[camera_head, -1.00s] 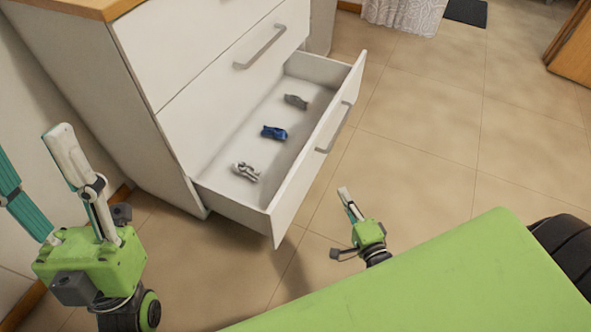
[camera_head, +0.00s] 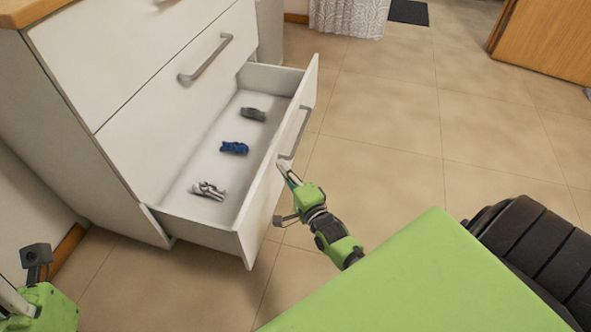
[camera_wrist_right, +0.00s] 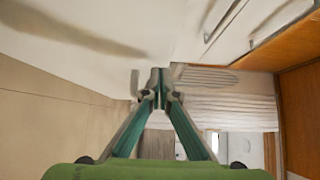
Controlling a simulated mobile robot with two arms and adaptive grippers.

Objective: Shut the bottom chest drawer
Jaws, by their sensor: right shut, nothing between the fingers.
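The bottom drawer (camera_head: 262,205) of the white chest is pulled well out in the head view. Its grey bar handle (camera_head: 298,135) is on the front panel. My right gripper (camera_head: 284,170) is shut and empty, with its fingertips at the outer face of this panel, just below the handle; I cannot tell whether they touch. In the right wrist view its fingers (camera_wrist_right: 160,85) meet at the tips, close under a pale surface. My left gripper is mostly cut off at the lower left of the head view, its fingertips out of frame.
Inside the drawer lie a grey item (camera_head: 253,114), a blue item (camera_head: 234,148) and a silvery item (camera_head: 208,190). The drawer above, with its handle (camera_head: 206,60), is closed. Tiled floor (camera_head: 400,130) to the right is clear. A wooden door (camera_head: 548,40) stands at the far right.

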